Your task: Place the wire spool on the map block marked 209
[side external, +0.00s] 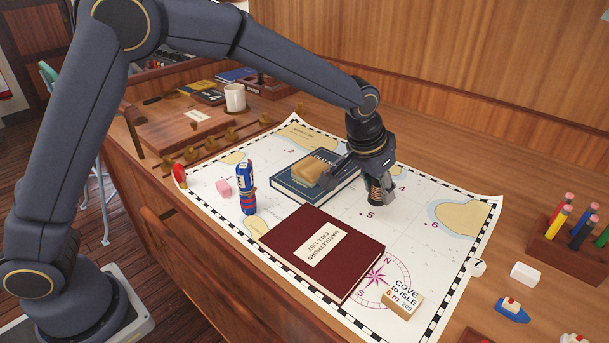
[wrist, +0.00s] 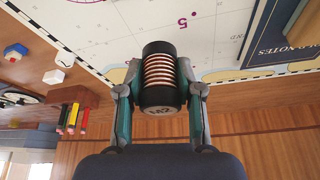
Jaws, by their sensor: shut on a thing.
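The wire spool (wrist: 160,72) has copper-coloured wire between black ends. My gripper (wrist: 160,95) is shut on it, with one finger on each side. In the side external view the spool (side external: 376,188) hangs under my gripper (side external: 378,194), over the chart behind the red book. The map block (side external: 402,302) is a small tan wooden block marked 209 with red lettering. It lies at the chart's front right, beside the compass rose and well apart from the spool. Its top looks bare.
A red book (side external: 323,250) lies between my base and the block. A dark blue book (side external: 312,180) with a tan object (side external: 307,173) on it lies left of my gripper. A pencil holder (side external: 562,240) stands at right.

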